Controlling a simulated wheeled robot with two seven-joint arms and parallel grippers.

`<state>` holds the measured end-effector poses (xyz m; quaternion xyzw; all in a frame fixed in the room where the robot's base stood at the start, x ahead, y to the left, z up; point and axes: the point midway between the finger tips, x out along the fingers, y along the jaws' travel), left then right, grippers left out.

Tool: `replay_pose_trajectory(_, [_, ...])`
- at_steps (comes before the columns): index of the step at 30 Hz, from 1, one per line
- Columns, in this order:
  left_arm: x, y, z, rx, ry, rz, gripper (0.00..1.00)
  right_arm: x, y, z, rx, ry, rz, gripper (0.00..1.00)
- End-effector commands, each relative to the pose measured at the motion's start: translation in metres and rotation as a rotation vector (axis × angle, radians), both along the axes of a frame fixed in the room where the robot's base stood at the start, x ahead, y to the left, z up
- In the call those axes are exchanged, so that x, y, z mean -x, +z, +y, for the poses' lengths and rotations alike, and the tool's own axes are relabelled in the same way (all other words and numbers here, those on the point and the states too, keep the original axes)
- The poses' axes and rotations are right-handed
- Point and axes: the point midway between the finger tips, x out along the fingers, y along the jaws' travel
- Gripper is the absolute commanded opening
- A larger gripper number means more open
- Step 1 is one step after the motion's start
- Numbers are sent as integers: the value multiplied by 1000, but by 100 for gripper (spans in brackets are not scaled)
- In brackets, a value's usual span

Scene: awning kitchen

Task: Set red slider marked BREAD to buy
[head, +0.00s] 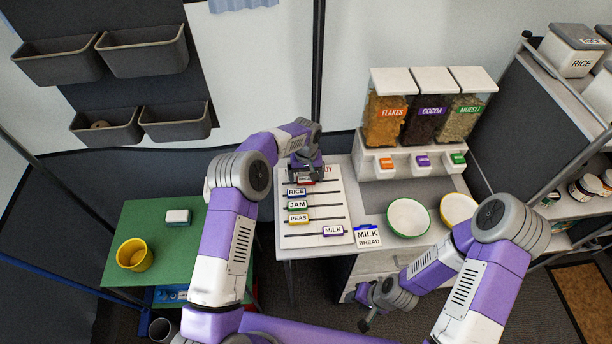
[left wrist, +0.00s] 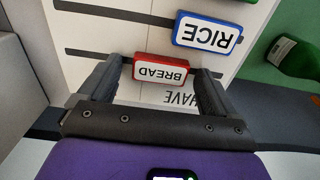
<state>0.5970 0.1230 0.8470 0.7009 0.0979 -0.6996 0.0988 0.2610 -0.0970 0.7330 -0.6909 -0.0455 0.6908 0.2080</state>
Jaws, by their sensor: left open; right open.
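The red BREAD slider (left wrist: 161,70) sits on its dark track in the left wrist view, between the open fingers of my left gripper (left wrist: 155,85). I cannot tell if they touch it. Track shows on both sides of it, longer toward the side away from the HAVE label (left wrist: 181,97). In the head view my left gripper (head: 306,174) is over the far end of the white slider board (head: 325,198), hiding most of the red slider and part of the BUY label (head: 326,169). My right gripper (head: 364,308) is open and empty, low in front of the counter.
RICE (head: 296,193), JAM (head: 297,205) and PEAS (head: 298,218) sliders sit at the left; MILK (head: 333,231) sits at the right. A MILK BREAD card (head: 369,238) and two bowls (head: 408,217) are right of the board. Cereal dispensers (head: 424,120) stand behind.

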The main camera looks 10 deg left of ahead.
Motion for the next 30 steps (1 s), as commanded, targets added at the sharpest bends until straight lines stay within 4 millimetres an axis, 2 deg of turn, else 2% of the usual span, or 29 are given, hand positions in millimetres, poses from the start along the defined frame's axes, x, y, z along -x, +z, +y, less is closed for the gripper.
replay_pose_trajectory(5, [0,8,0,0,0,-1,92,0,1,0,0,0,0,43])
replay_pose_trajectory(12, [-1,48,0,0,1,-3,92,0,6,0,0,0,0,43])
replay_pose_trajectory(18, [0,71,0,-1,-1,-2,92,0,8,0,0,0,0,43])
replay_pose_trajectory(30, [0,76,0,0,0,0,92,0,9,0,0,0,0,43])
